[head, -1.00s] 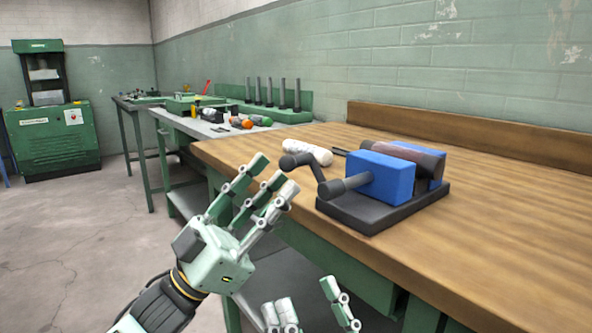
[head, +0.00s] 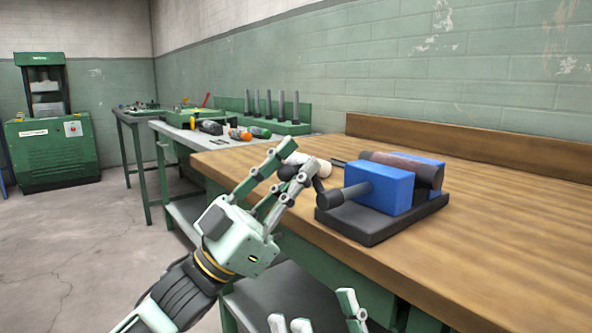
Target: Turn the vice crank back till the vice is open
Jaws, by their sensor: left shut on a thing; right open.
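The vice has two blue jaws (head: 378,188) on a dark grey base (head: 372,225) at the bench's left end. A brownish cylinder (head: 402,168) lies between the jaws. The dark crank (head: 343,195) sticks out to the left from the front jaw. Its arm rises to a handle that my fingers largely cover. My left gripper (head: 297,165) is shut on the crank handle, with its wrist low and to the left. My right gripper (head: 318,318) is open and apart from the vice, at the bottom edge; only its fingertips show.
The wooden bench (head: 500,235) is clear to the right of the vice. A whitish roll (head: 318,167) lies behind the crank, partly hidden. A grey side table (head: 180,130) with tools stands behind left. A green machine (head: 52,150) stands at the far left.

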